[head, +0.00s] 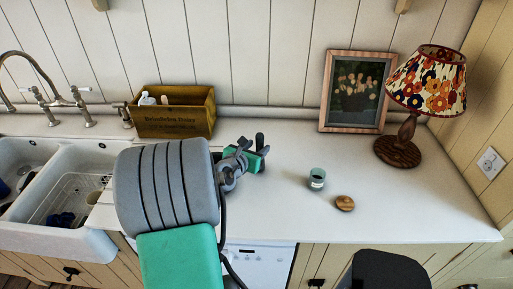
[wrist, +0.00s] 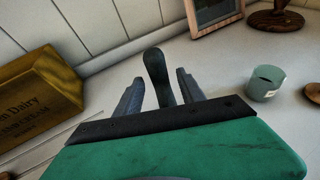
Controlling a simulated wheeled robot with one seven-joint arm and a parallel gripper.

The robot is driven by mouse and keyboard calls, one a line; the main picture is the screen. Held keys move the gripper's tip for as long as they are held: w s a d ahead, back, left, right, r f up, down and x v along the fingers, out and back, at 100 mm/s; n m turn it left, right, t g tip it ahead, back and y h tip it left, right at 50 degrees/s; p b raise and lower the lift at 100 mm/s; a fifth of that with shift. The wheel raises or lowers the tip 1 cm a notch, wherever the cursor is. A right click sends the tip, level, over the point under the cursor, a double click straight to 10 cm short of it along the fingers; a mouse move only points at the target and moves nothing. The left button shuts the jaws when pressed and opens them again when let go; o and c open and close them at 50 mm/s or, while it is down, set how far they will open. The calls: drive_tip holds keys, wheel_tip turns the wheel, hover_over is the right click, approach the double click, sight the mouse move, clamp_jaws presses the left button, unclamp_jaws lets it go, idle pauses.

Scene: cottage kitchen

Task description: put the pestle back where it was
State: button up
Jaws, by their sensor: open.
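My gripper (wrist: 160,78) is open, with one finger on each side of the pestle and a visible gap to each. The pestle's lower part is hidden behind my gripper's dark front edge, so I cannot tell what it rests on. In the head view my gripper (head: 252,146) is over the middle of the counter, and a dark upright shape there looks like the pestle or a finger; I cannot tell which.
A wooden crate (head: 174,120) with small items stands left at the back. A greenish jar (head: 317,184) and a round wooden lid (head: 345,203) lie to the right. A picture frame (head: 327,100) and a lamp (head: 398,152) stand behind.

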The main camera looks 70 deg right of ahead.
drive_tip(key=shift+r, duration=0.2)
drive_tip(key=v, duration=1.2)
drive_tip(key=w+a+f+m+t+y, duration=0.3)
drive_tip(key=w+a+m+t+y, duration=0.6)
drive_tip(key=w+a, duration=1.1)
drive_tip(key=a+r+m+g+y, duration=0.1)
drive_tip(key=a+r+m+y, duration=0.1)
drive_tip(key=a, duration=0.8)
drive_tip(key=a+r+m+g+y, duration=0.1)
drive_tip(key=a+m, duration=0.4)
drive_tip(key=a, duration=0.6)
drive_tip(key=shift+w+a+r+y+b, duration=0.2)
drive_tip(key=shift+w+r+y+b, duration=0.15)
drive_tip(key=shift+y, duration=0.55)
